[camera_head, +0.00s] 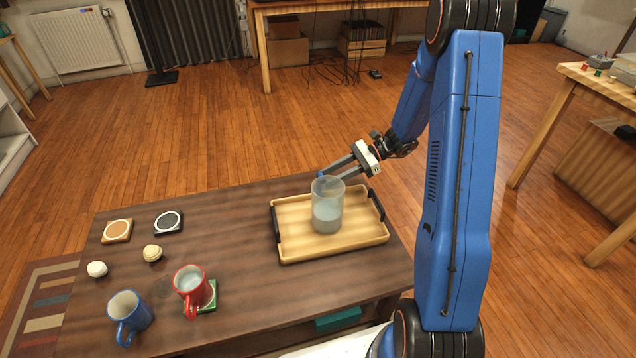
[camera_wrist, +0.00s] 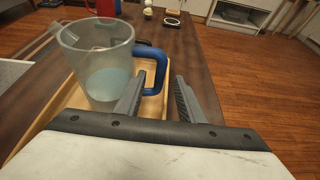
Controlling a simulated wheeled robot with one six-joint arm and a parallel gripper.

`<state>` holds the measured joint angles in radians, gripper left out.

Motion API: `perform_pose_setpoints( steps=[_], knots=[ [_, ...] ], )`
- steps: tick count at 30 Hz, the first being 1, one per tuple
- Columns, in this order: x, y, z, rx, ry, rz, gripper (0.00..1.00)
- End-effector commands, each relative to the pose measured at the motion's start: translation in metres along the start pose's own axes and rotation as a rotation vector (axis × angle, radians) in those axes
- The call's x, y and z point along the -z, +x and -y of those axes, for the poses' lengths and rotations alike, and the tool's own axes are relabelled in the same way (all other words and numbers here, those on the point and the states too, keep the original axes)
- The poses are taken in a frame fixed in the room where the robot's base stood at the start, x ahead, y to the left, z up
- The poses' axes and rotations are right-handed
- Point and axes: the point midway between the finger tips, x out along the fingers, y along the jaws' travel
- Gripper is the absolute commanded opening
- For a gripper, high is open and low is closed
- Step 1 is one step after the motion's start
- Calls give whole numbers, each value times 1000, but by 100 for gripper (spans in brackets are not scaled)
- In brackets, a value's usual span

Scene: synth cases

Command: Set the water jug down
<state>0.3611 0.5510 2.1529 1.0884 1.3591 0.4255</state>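The clear water jug (camera_head: 327,208) is upright and appears to stand on the wooden tray (camera_head: 355,241), with water in its lower part. In the wrist view the jug (camera_wrist: 97,70) fills the upper left, and its blue handle (camera_wrist: 161,66) faces my gripper. My gripper (camera_head: 336,174) is at the jug's upper right side. In the wrist view its fingers (camera_wrist: 160,78) are spread apart, with the handle's bar between them. A gap shows between the handle and the right finger. The jug's contact with the tray is hard to make out.
The tray has dark handles and lies on the dark table (camera_head: 235,225). A red mug (camera_head: 189,291) on a green coaster, a blue mug (camera_head: 127,314), two coasters (camera_head: 117,231) (camera_head: 168,222) and two small round items (camera_head: 97,269) (camera_head: 152,253) stand left. The table between them and the tray is clear.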

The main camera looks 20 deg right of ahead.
Motion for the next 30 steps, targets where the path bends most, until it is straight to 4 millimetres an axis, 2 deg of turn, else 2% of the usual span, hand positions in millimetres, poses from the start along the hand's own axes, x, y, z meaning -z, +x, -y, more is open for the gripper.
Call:
perform_pose_setpoints(
  steps=[3,9,15,24,30],
  knots=[
    [0,-25,1,4,-1,-1,35],
    [0,-61,0,3,-1,0,35],
    [0,-83,0,1,0,0,35],
    [-2,-89,-1,-3,-6,-5,35],
    [-28,-83,-19,-45,-89,-75,35]
  ],
)
